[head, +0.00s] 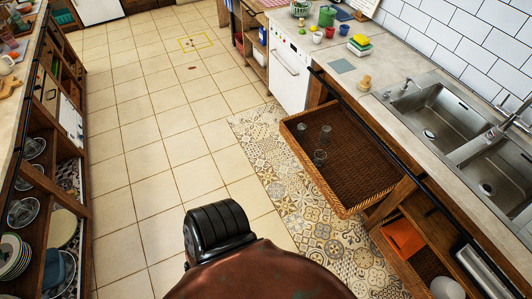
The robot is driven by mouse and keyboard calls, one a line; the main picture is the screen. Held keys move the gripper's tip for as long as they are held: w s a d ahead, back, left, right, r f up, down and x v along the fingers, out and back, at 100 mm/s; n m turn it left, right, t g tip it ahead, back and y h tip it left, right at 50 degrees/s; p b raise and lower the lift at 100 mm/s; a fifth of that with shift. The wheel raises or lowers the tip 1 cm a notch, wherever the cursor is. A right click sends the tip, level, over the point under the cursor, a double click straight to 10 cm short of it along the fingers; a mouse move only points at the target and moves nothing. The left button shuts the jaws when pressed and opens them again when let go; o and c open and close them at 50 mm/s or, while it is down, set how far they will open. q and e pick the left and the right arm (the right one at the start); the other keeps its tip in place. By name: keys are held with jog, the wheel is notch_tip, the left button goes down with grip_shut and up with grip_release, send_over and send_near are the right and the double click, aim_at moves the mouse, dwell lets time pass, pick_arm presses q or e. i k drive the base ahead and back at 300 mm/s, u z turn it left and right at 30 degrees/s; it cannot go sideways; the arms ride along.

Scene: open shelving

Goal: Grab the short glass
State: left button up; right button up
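Three clear glasses stand inside a pulled-out brown wicker drawer (365,180) on the right side of the head view. One glass (320,157) is nearest to me and looks short and wide. Two others, a left glass (301,129) and a right glass (325,134), stand behind it near the drawer's far left corner. They are small and transparent here, so their exact heights are hard to compare. Neither of my grippers is in view.
The counter (400,75) with a double sink (440,120) runs above the drawer. An open shelf below holds an orange item (403,238). Shelving with dishes (22,212) lines the left.

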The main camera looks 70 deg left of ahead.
aim_at(320, 155)
jog(key=u, duration=2.05)
